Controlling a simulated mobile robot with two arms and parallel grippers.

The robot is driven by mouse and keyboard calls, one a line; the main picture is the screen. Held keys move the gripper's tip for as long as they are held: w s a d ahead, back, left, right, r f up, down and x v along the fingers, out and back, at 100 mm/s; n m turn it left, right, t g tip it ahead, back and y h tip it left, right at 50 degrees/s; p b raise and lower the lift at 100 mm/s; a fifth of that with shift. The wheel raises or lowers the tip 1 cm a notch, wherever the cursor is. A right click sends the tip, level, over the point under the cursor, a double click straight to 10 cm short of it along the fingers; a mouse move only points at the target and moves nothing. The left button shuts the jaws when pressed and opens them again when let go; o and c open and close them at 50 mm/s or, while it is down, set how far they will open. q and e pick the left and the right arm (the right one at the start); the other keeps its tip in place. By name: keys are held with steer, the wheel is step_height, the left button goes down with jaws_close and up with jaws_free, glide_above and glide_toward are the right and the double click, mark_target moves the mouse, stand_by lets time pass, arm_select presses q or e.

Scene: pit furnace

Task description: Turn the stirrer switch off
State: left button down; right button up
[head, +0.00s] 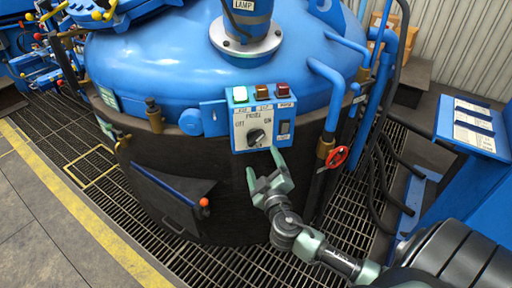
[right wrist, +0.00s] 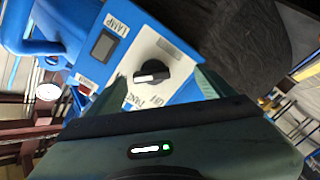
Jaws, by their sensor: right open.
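A blue control box (head: 265,118) with a white face is mounted on the front of the furnace. It carries a black rotary knob (head: 256,138) and a small dark rocker switch (head: 285,128); the small labels are hard to read, so I cannot tell which is the stirrer switch. My right gripper (head: 263,162) is open and empty, just below the box. In the right wrist view the black knob (right wrist: 152,73) with its white pointer lies between and beyond the open fingers. The rocker switch (right wrist: 103,45) beside it has a label that seems to read LAMP. My left gripper is not in view.
Green, orange and red indicators (head: 262,92) top the box; the green one looks brightest. A red valve wheel (head: 337,157) and pipes stand to its right. An orange-red knob (head: 204,202) sits on a hatch lever to the lower left. Grating (head: 240,262) covers the floor.

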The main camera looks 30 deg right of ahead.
mark_target(257, 141)
steer(key=w, duration=0.2)
steer(key=w+d+r+p, duration=0.1)
steer(key=w, duration=0.1)
steer(key=w+d+r, duration=0.1)
steer(key=shift+w+d, duration=0.15)
steer(key=shift+w, duration=0.25)
steer(key=shift+w+d+t, duration=0.3)
steer(key=shift+w, duration=0.3)
steer(key=c, duration=1.4)
